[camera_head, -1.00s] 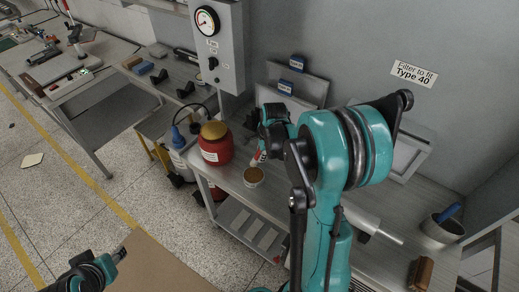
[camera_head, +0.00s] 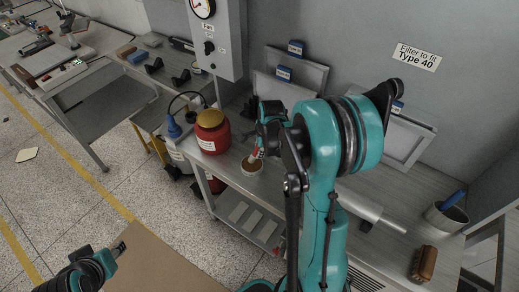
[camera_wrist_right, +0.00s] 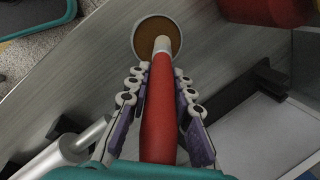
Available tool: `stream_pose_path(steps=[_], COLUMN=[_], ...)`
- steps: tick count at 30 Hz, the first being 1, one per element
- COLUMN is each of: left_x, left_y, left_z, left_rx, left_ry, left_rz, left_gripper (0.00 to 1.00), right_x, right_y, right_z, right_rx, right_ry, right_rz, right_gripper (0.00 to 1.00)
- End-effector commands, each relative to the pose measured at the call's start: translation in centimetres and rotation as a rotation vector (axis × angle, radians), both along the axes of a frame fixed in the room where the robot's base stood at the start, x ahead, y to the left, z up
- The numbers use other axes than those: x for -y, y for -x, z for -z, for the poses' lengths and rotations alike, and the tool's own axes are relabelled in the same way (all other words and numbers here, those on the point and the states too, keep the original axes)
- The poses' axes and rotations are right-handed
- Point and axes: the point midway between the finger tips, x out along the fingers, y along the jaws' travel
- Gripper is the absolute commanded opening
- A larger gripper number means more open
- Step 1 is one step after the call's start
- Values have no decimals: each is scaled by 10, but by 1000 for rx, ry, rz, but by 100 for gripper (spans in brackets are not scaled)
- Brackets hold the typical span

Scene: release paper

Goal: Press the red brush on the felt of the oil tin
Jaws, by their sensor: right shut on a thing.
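My right gripper (camera_head: 261,143) is shut on the red brush (camera_head: 256,153), which points down at the small round oil tin (camera_head: 252,171). The tin's brown felt (camera_wrist_right: 150,38) faces up in the right wrist view. There the red handle (camera_wrist_right: 158,115) runs between the two fingers, and the brush's pale tip end overlaps the felt. The tip is at or just above the felt; I cannot tell whether it touches. My left gripper (camera_head: 118,249) is low at the left, away from the tin, and its jaws are too small to read.
A red container with a yellow lid (camera_head: 212,131) stands just left of the tin on the grey bench (camera_head: 232,182). A blue-topped can (camera_head: 174,131) is further left. Frames lean at the wall behind. A pot (camera_head: 446,217) and a brown brush-like block (camera_head: 423,263) stand at the right.

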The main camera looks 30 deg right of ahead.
Motion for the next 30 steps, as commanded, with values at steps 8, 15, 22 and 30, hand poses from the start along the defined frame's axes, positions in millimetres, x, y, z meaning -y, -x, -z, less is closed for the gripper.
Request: stream_pose_path(steps=[8,15,22,30], left_x=[0,0,0,0], left_y=[0,0,0,0], left_z=[0,3,5,8], left_rx=[0,0,0,0], left_ry=[0,0,0,0], left_rz=[0,0,0,0], left_gripper=[40,40,40,40], right_x=[0,0,0,0], right_y=[0,0,0,0], right_z=[0,3,6,9], right_rx=[0,0,0,0], right_ry=[0,0,0,0], right_rz=[0,0,0,0], right_gripper=[0,0,0,0])
